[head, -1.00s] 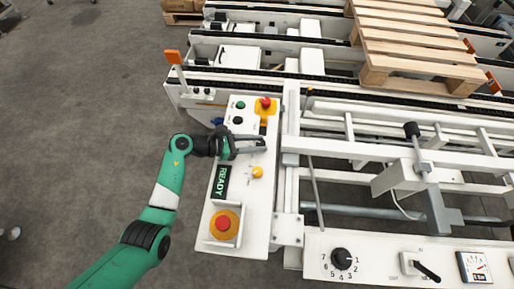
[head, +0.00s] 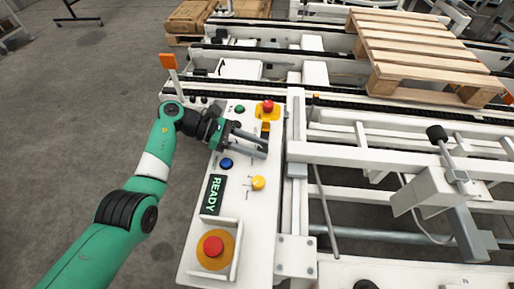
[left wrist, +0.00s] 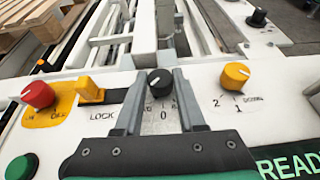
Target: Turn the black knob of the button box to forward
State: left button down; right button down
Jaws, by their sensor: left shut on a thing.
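The button box (head: 196,245) is a white panel left of the conveyor in the head view. The black knob (left wrist: 160,82) shows in the left wrist view, above a "0" mark, with a white pointer line on it. My left gripper (head: 263,147) reaches over the box from the left. In the left wrist view its two fingers (left wrist: 160,85) stand on either side of the black knob and are shut on it. In the head view I cannot make out the knob between the fingers. My right gripper is not in view.
On the box are a red knob (left wrist: 38,94), a yellow knob (left wrist: 234,76), a green button (left wrist: 21,167), a blue button (head: 226,163), a READY display (head: 213,195) and a red emergency stop (head: 213,246). A wooden pallet (head: 425,50) lies on the conveyor behind.

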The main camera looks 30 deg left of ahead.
pick_arm(q)
jog(key=c, duration=0.5)
grip_release()
jog(key=shift+a, duration=0.1)
jog(key=p+v, duration=0.2)
jog(key=v, duration=0.9)
jog(key=shift+a+r+p, duration=0.1)
jog(key=shift+a+p, duration=0.1)
jog(key=shift+p, duration=0.1)
